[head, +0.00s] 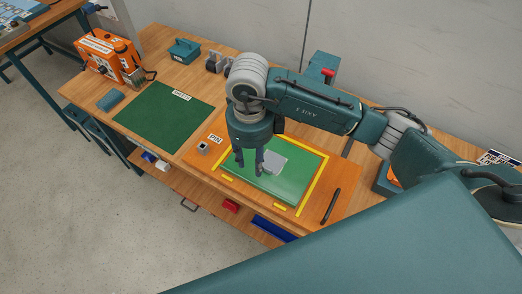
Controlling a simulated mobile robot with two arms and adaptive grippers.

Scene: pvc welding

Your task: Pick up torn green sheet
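A bright green sheet (287,188) lies flat on an orange board (337,178), inside yellow corner marks. A light grey patch (273,161) shows near its upper left part; I cannot tell whether this is the tear. A second, dark green sheet (160,118) lies flat on the wooden table at the left. My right gripper (249,161) points down above the upper left part of the bright green sheet. Its two dark fingers are apart with nothing seen between them. Its wrist hides part of the board. My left gripper is not in view.
An orange machine (108,57) stands at the table's far left, near a small teal block (110,100). A teal toolbox (184,50) is at the back. A black bar (331,206) lies on the board's right. Bare wood (195,88) separates the dark sheet from the back items.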

